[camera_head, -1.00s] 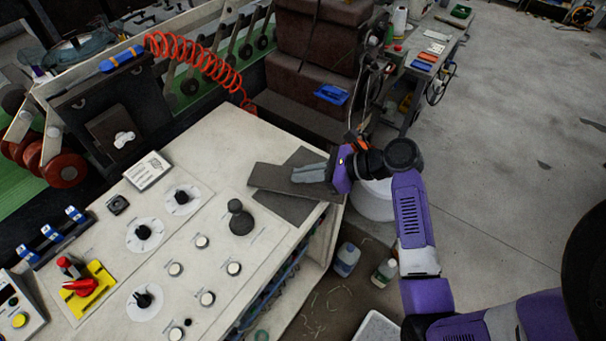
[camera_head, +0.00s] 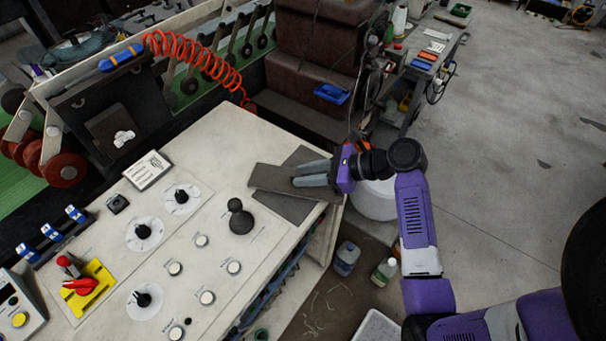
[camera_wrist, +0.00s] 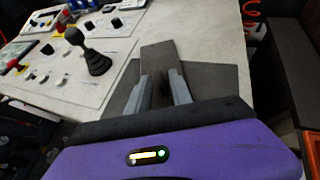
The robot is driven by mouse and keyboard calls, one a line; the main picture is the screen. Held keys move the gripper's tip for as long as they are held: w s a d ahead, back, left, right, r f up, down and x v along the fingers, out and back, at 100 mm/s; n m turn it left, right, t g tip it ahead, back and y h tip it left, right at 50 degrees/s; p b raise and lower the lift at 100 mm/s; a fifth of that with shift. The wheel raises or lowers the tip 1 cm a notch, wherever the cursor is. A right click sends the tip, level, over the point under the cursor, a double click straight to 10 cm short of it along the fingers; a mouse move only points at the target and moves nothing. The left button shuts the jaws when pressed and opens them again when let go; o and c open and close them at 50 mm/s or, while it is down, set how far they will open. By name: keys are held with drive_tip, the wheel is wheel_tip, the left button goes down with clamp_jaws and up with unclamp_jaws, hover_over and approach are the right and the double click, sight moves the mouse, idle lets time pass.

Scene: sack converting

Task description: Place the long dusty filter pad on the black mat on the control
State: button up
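The long dusty filter pad (camera_head: 272,178) is a grey-brown strip. It lies crosswise over the black mat (camera_head: 286,208) near the right edge of the control desk, with its far end past the mat over the pale top. In the wrist view the pad (camera_wrist: 163,58) runs away from me, and the mat (camera_wrist: 218,80) shows on both sides of it. My gripper (camera_head: 298,174) is at the pad's near part, low over it. Its two fingers are apart, one along each side of the pad in the wrist view (camera_wrist: 160,92). The pad's nearest end is hidden by my gripper.
The control desk (camera_head: 215,160) carries a black knobbed lever (camera_head: 240,217) just left of the mat, plus dials and buttons. Bottles (camera_head: 346,259) and a white bucket (camera_head: 375,198) are below the desk's right edge.

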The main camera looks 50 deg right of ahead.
drive_tip(key=v, duration=1.1)
drive_tip(key=shift+b, duration=0.4)
drive_tip(key=w+d+n+t+h, duration=0.2)
drive_tip(key=d+n+h, duration=0.5)
drive_tip(key=d+h, duration=0.25)
drive_tip(key=s+a+f+n+y+b, duration=0.1)
drive_tip(key=s+a+n+b, duration=0.1)
drive_tip(key=s+a+n, duration=0.4)
drive_tip(key=s+a+f+n+t+y+b, duration=0.1)
drive_tip(key=s+a+n+y+b, duration=0.1)
drive_tip(key=s+a+n, duration=0.4)
drive_tip(key=s+a+f+n+y+b, duration=0.1)
drive_tip(key=s+a+n, duration=0.5)
drive_tip(key=a+n, duration=0.6)
drive_tip(key=a+b, duration=0.1)
drive_tip(key=a, duration=0.7)
drive_tip(key=shift+a+t, duration=0.3)
drive_tip(key=shift+t, duration=0.1)
